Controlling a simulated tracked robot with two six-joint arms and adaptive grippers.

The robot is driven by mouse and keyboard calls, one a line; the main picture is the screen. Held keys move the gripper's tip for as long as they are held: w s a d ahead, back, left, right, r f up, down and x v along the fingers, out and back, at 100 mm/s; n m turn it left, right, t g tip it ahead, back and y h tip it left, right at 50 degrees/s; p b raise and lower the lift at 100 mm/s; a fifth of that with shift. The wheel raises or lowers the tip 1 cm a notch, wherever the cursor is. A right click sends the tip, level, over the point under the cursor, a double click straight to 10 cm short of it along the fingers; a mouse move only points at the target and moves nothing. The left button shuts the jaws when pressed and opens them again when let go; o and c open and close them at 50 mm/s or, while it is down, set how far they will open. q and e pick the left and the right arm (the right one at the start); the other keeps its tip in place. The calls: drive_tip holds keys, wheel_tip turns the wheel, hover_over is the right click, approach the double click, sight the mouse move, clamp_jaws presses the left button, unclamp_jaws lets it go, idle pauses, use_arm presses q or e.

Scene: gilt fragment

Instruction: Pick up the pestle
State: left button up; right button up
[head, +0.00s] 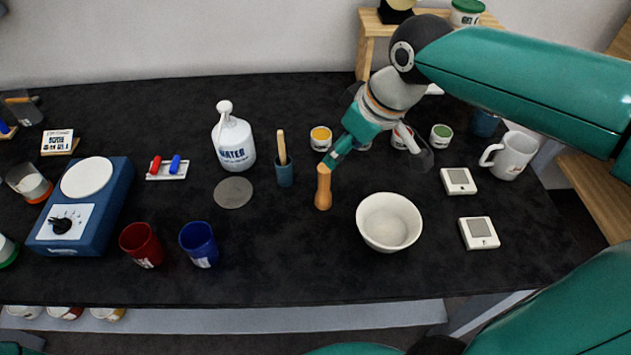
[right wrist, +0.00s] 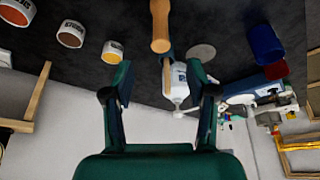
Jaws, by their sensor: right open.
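The pestle (head: 323,190) is a light brown wooden rod with a thicker rounded lower end, on the black table just left of the white bowl (head: 389,221). I cannot tell if it stands or lies. My right gripper (head: 380,155) is open and empty, above and behind the pestle and bowl; one teal finger overlaps the pestle's top in the head view. In the right wrist view the pestle (right wrist: 161,28) is at the top centre, ahead of the open fingers of my right gripper (right wrist: 160,85) and not between them. My left gripper is not in view.
A blue cup (head: 285,175) with a wooden-handled tool stands left of the pestle. Small paint pots (head: 320,138) line the back. A white mug (head: 509,156) and two white devices (head: 458,181) are at right. Table in front of the pestle is clear.

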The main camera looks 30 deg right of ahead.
sight(328, 170)
drive_tip(key=x, duration=0.8)
drive_tip(key=shift+w+a+f, duration=0.1)
drive_tip(key=shift+w+f, duration=0.1)
drive_tip(key=shift+f, duration=0.1)
drive_tip(key=shift+x, duration=3.15)
drive_tip(key=shift+c, duration=0.3)
clamp_jaws()
